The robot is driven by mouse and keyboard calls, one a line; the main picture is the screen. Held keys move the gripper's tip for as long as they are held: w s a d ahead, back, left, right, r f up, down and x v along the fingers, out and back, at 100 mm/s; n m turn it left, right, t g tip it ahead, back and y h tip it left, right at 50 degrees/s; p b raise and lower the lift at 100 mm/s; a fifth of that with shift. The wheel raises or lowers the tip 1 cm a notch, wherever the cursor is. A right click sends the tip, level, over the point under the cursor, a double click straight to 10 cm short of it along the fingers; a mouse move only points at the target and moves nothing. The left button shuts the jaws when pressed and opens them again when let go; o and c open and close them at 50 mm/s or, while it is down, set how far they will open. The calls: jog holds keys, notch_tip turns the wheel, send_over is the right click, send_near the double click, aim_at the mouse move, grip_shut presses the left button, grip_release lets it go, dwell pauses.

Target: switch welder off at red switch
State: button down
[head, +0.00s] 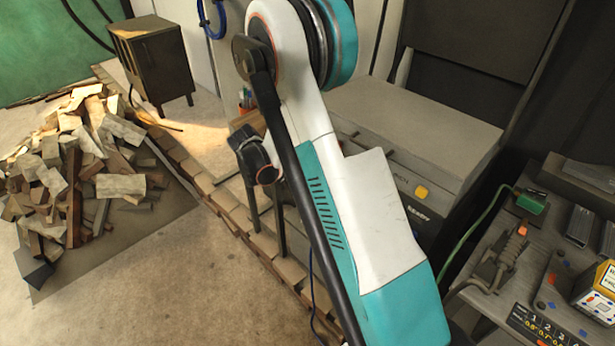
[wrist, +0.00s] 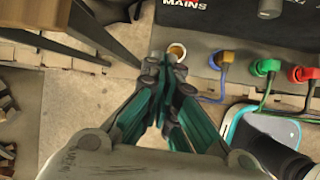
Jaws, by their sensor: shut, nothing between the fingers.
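In the wrist view my gripper (wrist: 165,68) is shut and empty. Right along the panel edge are a blue fitting (wrist: 222,60), a green one (wrist: 265,67) and a red one (wrist: 303,74). I cannot tell whether the red one is a switch. In the head view a grey machine (head: 420,120) with a yellow part (head: 421,192) stands behind my arm, which hides part of its front.
A cluttered bench (head: 490,300) with a green-cabled box (head: 531,201) is at right. A wood pile (head: 85,170) lies at left, and a dark cabinet (head: 152,62) stands behind it. Cables hang below the panel fittings. Open floor (head: 170,290) is at front left.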

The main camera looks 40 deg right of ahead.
jog(key=shift+s+d+r+n+g+h, duration=0.25)
jog(key=shift+s+d+g+h, duration=0.05)
jog(key=shift+s+d, duration=0.3)
jog(key=shift+s+d+r+n+g+h, duration=0.2)
jog(key=shift+s+d+n+g+h, duration=0.1)
jog(key=shift+s+d, duration=0.25)
jog(key=shift+a, duration=0.1)
jog(key=d+r+b+x, duration=0.1)
jog(key=b+x, duration=0.3)
jog(key=x, duration=0.8)
jog(key=shift+w+d+b, duration=0.15)
jog(key=shift+d+b, duration=0.25)
jog(key=shift+d, duration=0.4)
